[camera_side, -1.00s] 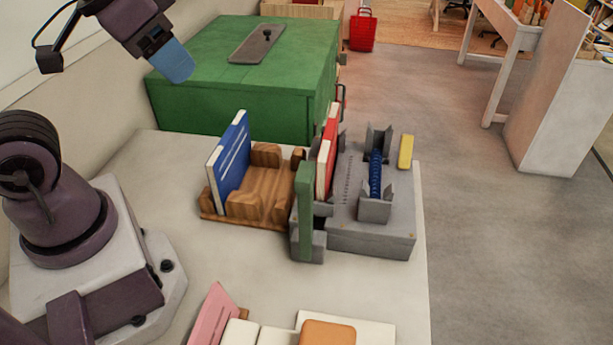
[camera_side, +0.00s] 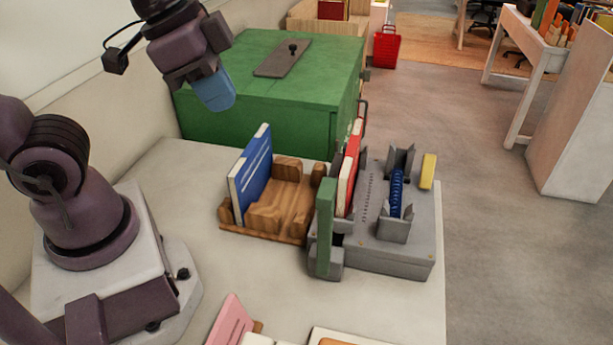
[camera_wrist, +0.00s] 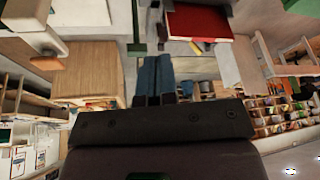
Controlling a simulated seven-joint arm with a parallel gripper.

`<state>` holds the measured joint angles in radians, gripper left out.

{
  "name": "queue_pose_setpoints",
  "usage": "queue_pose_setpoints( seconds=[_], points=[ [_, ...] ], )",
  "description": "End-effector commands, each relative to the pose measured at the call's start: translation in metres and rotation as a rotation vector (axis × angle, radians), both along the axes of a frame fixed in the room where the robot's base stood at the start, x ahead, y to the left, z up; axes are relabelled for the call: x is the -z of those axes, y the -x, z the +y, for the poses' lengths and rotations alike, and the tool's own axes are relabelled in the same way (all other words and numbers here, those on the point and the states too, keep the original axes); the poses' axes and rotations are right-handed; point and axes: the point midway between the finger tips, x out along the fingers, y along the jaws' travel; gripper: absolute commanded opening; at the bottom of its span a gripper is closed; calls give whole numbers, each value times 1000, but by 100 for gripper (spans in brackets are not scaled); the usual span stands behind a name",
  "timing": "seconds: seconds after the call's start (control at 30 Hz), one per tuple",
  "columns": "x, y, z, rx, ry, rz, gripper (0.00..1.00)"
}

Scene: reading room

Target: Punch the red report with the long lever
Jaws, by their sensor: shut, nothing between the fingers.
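The red report (camera_side: 350,172) stands upright in the slot of the grey punching machine (camera_side: 390,258). A green upright bar (camera_side: 325,228), which looks like the long lever, stands at the machine's near left corner. A blue spiral comb (camera_side: 397,190) sits between grey brackets on the machine. My gripper (camera_side: 218,100) is shut and empty, high at the upper left before the green cabinet, apart from the report and lever. In the wrist view its blue fingers (camera_wrist: 165,68) are together, and the red report (camera_wrist: 200,22) shows beyond them at the top.
A blue book (camera_side: 250,175) stands in a wooden rack (camera_side: 292,205) left of the machine. A green cabinet (camera_side: 270,100) stands behind. A yellow block (camera_side: 428,171) lies at the machine's back right. A pink item (camera_side: 230,322) is at the front. The white tabletop (camera_side: 250,275) is bare before the rack.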

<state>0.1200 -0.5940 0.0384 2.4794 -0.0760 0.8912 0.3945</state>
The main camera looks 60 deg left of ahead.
Motion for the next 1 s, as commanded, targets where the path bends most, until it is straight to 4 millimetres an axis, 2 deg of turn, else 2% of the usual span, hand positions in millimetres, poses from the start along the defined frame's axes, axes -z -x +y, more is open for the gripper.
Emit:
queue_pose_setpoints(
  seconds=[0.27,0.6,0.8,1.0],
  points=[
    [11,-7,-17,600,-131,-29,0],
    [15,-13,-29,1297,-300,-158,0],
    [14,-15,-32,1610,-406,-250,0],
    [13,-16,-32,1773,-469,-292,0]
  ],
)
